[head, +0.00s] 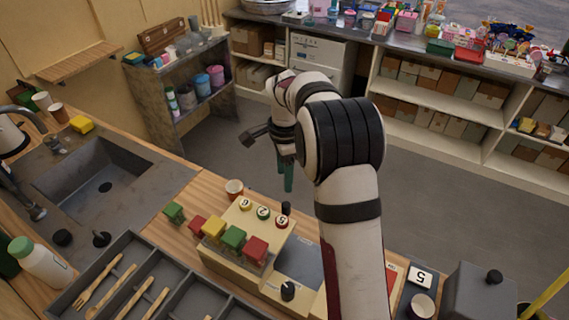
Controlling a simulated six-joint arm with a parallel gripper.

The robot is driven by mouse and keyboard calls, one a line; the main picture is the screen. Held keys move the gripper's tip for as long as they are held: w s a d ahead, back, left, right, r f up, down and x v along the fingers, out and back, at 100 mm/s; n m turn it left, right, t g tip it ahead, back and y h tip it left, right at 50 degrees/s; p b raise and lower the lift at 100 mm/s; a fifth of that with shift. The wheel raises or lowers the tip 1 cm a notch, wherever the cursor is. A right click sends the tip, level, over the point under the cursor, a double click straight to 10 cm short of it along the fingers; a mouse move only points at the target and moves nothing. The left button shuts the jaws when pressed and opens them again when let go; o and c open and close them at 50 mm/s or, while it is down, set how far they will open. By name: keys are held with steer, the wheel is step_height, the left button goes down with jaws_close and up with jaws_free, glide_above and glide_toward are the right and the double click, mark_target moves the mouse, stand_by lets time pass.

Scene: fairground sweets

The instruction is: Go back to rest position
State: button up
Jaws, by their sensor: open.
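My gripper (285,176), with green fingers pointing down, is in the head view beyond the cream box (219,262) on the counter. It is open, and I see nothing between its fingers. My arm rises from the lower right and bends over towards the back, hiding part of the counter and shelves behind it. The gripper appears over the grey floor, apart from the counter items.
Red, yellow and green cubes stand in a row on the box, near numbered discs (263,212). A green cube (174,212) and a paper cup (234,189) are beside it. The floor behind is clear.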

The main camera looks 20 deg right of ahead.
step_height(320, 180, up, 4)
stand_by(0.5)
steer(key=s+a+r+n+y, duration=0.1)
steer(key=s+a+r+n, duration=0.25)
steer(key=s, duration=0.65)
steer(key=s+a+r+n, duration=0.2)
steer(key=s+r+n, duration=0.15)
steer(key=s, duration=0.65)
steer(key=s+a+f+n, duration=0.1)
steer(key=s+f+n, duration=0.1)
steer(key=s, duration=0.5)
steer(key=s+a+f+n, duration=0.2)
steer(key=s+n, duration=0.1)
steer(key=s, duration=0.3)
steer(key=shift+s+y, duration=0.4)
steer(key=shift+d+f, duration=0.1)
